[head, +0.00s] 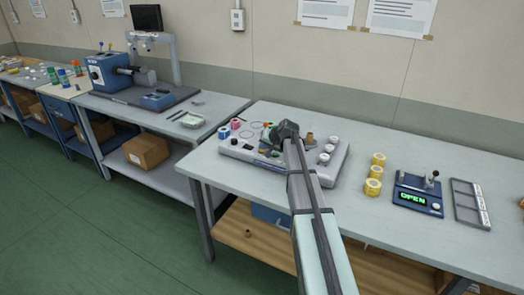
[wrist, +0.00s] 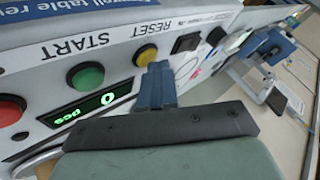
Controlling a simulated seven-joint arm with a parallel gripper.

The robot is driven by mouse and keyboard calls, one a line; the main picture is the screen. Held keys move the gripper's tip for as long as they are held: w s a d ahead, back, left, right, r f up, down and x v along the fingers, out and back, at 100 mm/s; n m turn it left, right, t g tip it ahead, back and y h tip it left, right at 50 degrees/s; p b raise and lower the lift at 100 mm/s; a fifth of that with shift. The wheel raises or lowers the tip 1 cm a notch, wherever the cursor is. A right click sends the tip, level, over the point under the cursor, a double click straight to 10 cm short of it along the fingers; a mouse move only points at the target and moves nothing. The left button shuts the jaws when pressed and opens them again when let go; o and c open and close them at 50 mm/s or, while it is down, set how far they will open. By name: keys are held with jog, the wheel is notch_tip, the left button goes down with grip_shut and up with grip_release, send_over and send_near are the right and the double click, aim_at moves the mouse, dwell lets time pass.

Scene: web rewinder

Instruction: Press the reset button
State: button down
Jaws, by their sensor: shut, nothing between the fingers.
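The rewinder (head: 238,152) is a light grey tabletop machine on the bench in the head view. In the wrist view its panel appears upside down. The yellow reset button (wrist: 145,54) sits beside the RESET label (wrist: 160,28). My gripper (wrist: 157,68) is shut and empty, its blue fingertips at the lower right edge of the yellow button in the picture. I cannot tell whether they touch it. In the head view my gripper (head: 286,132) is over the machine, and my arm hides part of the panel and the button.
On the panel are a green START button (wrist: 86,76), a red button (wrist: 10,110) and a display (wrist: 90,105) reading 0. Yellow rolls (head: 374,174), a device (head: 418,193) showing OPEN and a grey tray (head: 470,204) stand to the right on the bench.

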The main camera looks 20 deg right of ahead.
aim_at(264, 151)
jog(key=shift+r, duration=0.8)
jog(key=shift+r, duration=2.5)
